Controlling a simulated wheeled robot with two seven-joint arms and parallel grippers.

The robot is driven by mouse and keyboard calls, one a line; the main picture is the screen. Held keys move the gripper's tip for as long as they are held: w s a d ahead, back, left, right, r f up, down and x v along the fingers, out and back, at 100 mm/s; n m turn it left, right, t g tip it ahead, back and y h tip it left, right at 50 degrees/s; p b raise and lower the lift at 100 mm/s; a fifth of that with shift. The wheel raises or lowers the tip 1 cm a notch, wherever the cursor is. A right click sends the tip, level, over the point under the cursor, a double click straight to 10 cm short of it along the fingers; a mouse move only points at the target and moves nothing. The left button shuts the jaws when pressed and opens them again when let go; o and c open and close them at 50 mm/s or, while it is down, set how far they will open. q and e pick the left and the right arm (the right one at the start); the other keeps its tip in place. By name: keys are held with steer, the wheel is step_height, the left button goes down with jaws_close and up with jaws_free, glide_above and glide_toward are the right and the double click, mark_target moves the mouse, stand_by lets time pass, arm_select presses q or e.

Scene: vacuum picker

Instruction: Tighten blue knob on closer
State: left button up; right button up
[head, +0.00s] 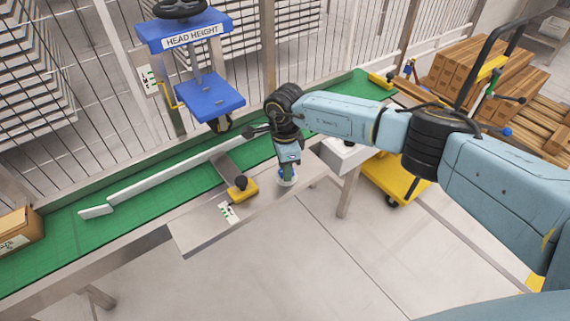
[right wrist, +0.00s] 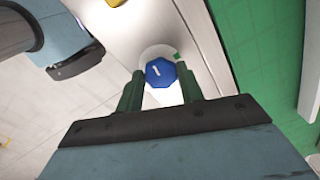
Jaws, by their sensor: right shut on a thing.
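The blue knob (right wrist: 159,72) is a faceted disc with a white mark, seen from above in the right wrist view. It sits on a pale round base on the metal plate beside the green belt. My right gripper (right wrist: 160,88) has its two green fingers on either side of the knob, shut on it. In the head view the right gripper (head: 287,173) points down at the plate (head: 205,232), and a bit of blue and white shows around its fingertips. Most of the knob is hidden there. My left gripper is not in view.
A long white bar (head: 165,180) lies along the green belt (head: 75,225). A blue HEAD HEIGHT unit (head: 205,95) rises behind. A cardboard box (head: 18,231) stands at the left, a loaded yellow cart (head: 395,180) at the right.

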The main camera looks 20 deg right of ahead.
steer(key=shift+m, duration=1)
steer(key=shift+w+m+p, duration=0.1)
steer(key=shift+m+p, duration=0.25)
steer(key=shift+m, duration=0.55)
steer(key=m, duration=0.2)
steer(key=shift+r+m+p, duration=0.1)
steer(key=shift+m+p, duration=0.2)
steer(key=shift+p, duration=0.1)
steer(key=m+p, duration=0.3)
steer(key=m, duration=0.4)
steer(key=shift+w+d+m, duration=0.1)
steer(key=shift+d+m, duration=0.05)
steer(key=shift+m, duration=0.55)
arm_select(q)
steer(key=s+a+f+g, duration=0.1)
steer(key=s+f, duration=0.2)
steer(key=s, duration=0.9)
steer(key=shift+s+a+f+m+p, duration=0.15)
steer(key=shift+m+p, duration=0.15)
arm_select(e)
steer(key=shift+m, duration=0.6)
steer(key=o, duration=1)
